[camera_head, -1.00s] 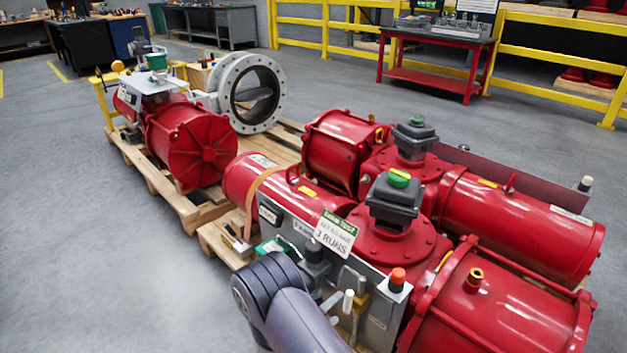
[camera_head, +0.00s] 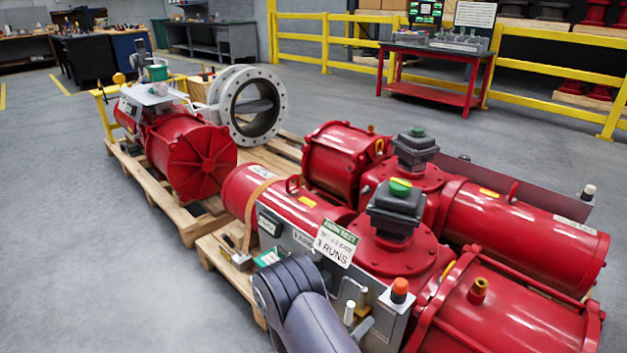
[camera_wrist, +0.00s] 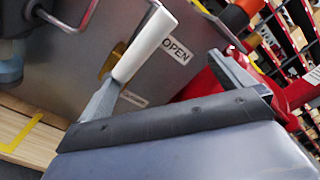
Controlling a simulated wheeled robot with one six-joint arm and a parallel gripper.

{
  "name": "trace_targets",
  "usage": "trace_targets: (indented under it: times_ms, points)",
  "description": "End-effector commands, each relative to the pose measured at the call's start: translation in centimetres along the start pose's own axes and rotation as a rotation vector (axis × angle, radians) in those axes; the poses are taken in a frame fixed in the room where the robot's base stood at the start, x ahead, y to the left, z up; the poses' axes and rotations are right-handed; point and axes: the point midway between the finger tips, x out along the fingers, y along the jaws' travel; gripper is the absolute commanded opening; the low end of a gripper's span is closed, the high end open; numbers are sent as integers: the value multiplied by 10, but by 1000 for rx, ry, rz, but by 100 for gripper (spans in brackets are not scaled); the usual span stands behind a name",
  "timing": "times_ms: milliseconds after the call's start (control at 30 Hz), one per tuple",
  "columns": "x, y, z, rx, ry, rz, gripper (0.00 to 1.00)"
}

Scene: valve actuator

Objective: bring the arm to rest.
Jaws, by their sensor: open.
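My arm (camera_head: 305,310) rises from the bottom edge of the head view, in front of the near red actuator's grey control panel (camera_head: 285,232). It hides most of the gripper there. In the wrist view, my gripper (camera_wrist: 165,68) shows two grey fingers set apart beyond a dark edge, with nothing clearly held between them. A white-handled lever (camera_wrist: 146,45) stands close by the left finger, in front of the panel with the OPEN label (camera_wrist: 176,50). I cannot tell whether the finger touches the lever. The white handle also shows in the head view (camera_head: 349,312).
Red actuators (camera_head: 520,310) fill the right side, with an orange-topped knob (camera_head: 399,289) close to my arm. A wooden pallet (camera_head: 165,195) carries another actuator and a grey flanged valve (camera_head: 281,100). Open grey floor lies at left. A red table (camera_head: 435,90) stands at the back.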

Motion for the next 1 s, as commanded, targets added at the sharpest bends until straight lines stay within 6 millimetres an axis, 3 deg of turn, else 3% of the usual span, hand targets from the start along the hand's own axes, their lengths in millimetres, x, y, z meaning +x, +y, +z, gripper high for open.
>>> trace_targets:
  times_ms: [1000]
  points:
    - [0, 16, -52, 730, 1, 0, 100]
